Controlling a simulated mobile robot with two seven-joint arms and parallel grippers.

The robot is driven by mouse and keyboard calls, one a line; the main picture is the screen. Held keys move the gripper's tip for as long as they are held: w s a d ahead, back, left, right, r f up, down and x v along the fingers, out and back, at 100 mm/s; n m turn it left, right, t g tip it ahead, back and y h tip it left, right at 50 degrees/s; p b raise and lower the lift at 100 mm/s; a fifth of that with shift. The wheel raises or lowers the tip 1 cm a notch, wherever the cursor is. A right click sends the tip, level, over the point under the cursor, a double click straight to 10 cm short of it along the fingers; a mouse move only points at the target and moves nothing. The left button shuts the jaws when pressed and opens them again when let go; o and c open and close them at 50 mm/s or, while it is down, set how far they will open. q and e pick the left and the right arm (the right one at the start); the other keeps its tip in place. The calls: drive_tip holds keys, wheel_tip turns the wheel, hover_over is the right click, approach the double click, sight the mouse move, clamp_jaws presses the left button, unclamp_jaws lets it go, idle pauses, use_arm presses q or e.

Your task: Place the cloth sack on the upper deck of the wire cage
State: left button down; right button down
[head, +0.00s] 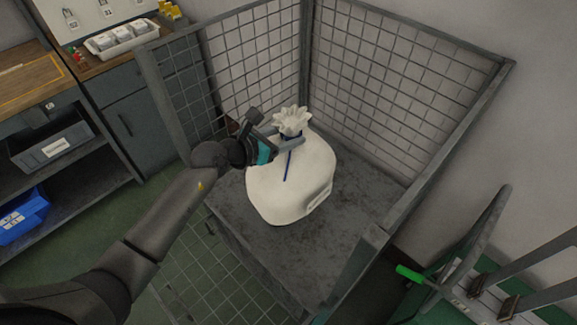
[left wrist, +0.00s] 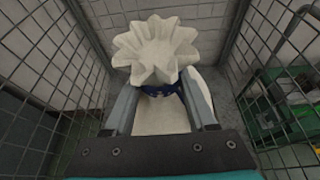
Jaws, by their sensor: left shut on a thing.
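The white cloth sack (head: 292,183) has a gathered, frilled top and a blue tie. In the head view it is at the grey upper deck (head: 345,225) of the wire cage (head: 376,82), upright and inside the mesh walls. I cannot tell for certain whether its base touches the deck. My left gripper (head: 292,142) is shut on the sack's neck below the frill. In the left wrist view the fingers (left wrist: 160,105) stand on both sides of the sack's neck (left wrist: 160,90). My right gripper is not in view.
A workbench with a white tray (head: 122,40) stands at the upper left, with a grey bin (head: 50,140) and a blue bin (head: 22,218) on shelves below. A metal frame with a green handle (head: 410,273) is at the lower right. The deck is bare around the sack.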

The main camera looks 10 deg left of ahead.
use_arm(q)
drive_tip(key=shift+w+f+b, duration=0.1)
drive_tip(key=shift+f+b, duration=2)
drive_tip(key=shift+f, duration=2.3)
drive_tip(key=shift+f, duration=0.2)
drive_tip(key=shift+c, duration=1)
unclamp_jaws()
drive_tip(key=shift+f, duration=0.1)
drive_tip(key=p+v, duration=0.3)
drive_tip(key=v, duration=0.9)
